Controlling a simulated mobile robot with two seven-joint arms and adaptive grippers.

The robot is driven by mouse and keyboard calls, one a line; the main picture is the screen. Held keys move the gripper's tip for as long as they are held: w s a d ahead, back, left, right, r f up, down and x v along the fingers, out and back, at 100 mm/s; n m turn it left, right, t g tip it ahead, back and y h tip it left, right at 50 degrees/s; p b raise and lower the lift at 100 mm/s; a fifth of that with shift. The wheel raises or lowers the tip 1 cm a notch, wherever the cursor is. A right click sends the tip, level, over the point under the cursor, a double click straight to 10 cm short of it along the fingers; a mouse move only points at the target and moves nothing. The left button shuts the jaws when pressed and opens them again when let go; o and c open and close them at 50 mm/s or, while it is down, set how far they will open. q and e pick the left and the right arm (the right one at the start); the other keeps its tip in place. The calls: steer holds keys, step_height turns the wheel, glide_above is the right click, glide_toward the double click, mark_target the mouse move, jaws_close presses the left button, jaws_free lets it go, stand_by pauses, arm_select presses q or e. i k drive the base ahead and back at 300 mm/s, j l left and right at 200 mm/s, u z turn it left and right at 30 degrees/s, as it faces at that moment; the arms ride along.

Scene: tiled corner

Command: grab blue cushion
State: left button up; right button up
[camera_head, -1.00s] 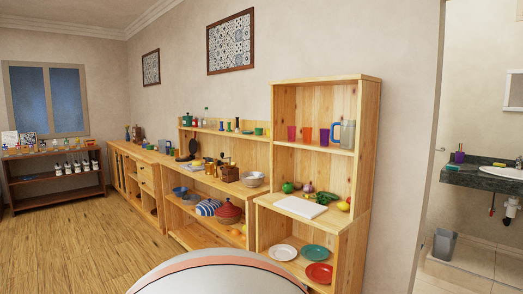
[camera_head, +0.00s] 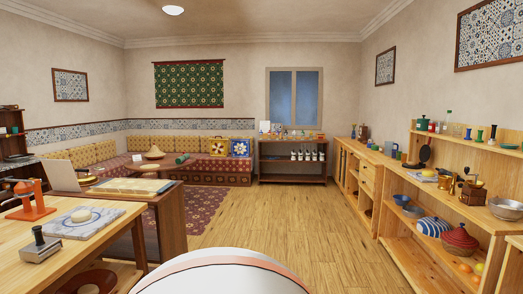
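A blue cushion (camera_head: 240,148) with a pale star-like pattern stands upright at the right end of the corner bench (camera_head: 217,172), across the room. Neither of my grippers is in view.
Wooden floor (camera_head: 280,220) is open ahead toward the bench and a dark shelf (camera_head: 293,170). Wooden shelves (camera_head: 405,215) line the right wall.

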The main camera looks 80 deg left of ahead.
mark_target(240, 148)
steer(key=u, duration=2.8)
steer(key=i+z, duration=0.1)
steer(key=i, duration=7.4)
